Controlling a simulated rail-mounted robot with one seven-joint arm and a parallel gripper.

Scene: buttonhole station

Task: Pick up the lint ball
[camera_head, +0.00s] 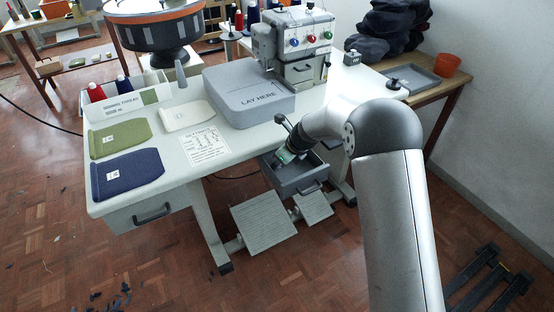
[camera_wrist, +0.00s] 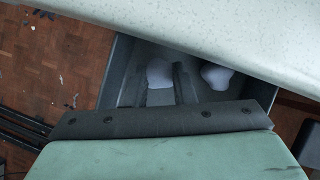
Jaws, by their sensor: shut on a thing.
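An open grey drawer (camera_head: 312,182) hangs under the right part of the sewing table. My gripper (camera_head: 284,156) reaches down into it. In the wrist view, two pale, rounded lumps show in the drawer (camera_wrist: 118,68). One, a lint ball (camera_wrist: 159,70), sits between the two dark fingers of my gripper (camera_wrist: 160,82), which are shut on it. The other pale lump (camera_wrist: 215,76) lies apart, to the right of the fingers. The lower part of the held ball is hidden by my gripper. Neither lump can be made out in the head view.
The white tabletop (camera_head: 256,137) edge passes close over the drawer, and crosses the top of the wrist view (camera_wrist: 230,35). A grey "LAY HERE" block (camera_head: 250,97) and a buttonhole machine (camera_head: 293,43) stand on top. Foot pedals (camera_head: 263,222) sit on the floor below.

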